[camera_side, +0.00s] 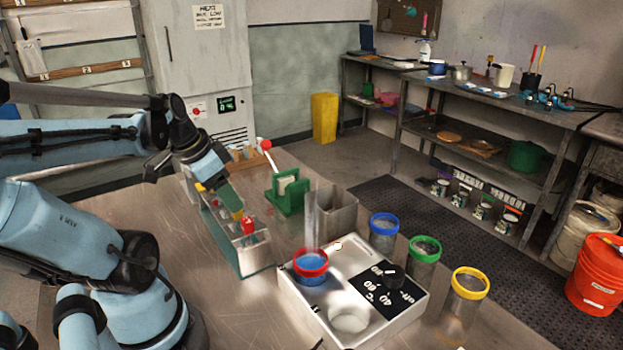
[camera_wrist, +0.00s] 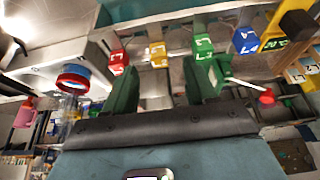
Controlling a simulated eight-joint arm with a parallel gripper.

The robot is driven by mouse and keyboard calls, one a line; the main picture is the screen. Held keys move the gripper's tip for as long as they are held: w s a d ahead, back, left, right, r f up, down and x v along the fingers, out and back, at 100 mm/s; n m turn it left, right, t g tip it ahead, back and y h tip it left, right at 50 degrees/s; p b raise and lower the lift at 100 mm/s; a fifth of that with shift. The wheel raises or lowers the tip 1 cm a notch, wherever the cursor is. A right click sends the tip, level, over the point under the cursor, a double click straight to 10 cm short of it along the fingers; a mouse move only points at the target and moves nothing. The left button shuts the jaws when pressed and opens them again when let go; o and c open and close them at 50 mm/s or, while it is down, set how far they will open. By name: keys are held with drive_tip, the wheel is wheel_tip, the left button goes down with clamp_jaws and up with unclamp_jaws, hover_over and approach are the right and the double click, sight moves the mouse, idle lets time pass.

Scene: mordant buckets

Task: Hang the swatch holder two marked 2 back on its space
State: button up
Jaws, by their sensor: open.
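A narrow rack (camera_side: 252,262) stands on the steel table. A red-topped swatch holder (camera_side: 248,226) shows at its near end. In the wrist view a row of coloured tags hangs from a rail: red (camera_wrist: 117,62), yellow (camera_wrist: 158,56), green (camera_wrist: 203,45) and blue (camera_wrist: 246,40). My gripper (camera_side: 234,208) is just above the rack, pointing down. Its green fingers are apart in the wrist view (camera_wrist: 160,72), with the yellow tag appearing between them; contact is unclear.

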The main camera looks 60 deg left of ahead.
drive_tip(key=v, duration=0.8)
drive_tip(key=shift+f, duration=0.1)
idle(0.3)
drive_tip(key=shift+w+d+f+t, duration=0.45)
drive_tip(key=shift+w+d+f, duration=0.5)
drive_tip(key=shift+w+d, duration=1.4)
drive_tip(key=shift+w+d+f+t, duration=0.4)
drive_tip(key=shift+w+d+f, duration=0.55)
drive_tip(key=shift+w+d, duration=1.4)
drive_tip(key=shift+w+d+f+t, duration=0.45)
drive_tip(key=shift+w+d+f, duration=0.75)
drive_tip(key=shift+d, duration=2.1)
drive_tip(key=shift+w+r, duration=0.15)
drive_tip(key=shift+r, duration=0.05)
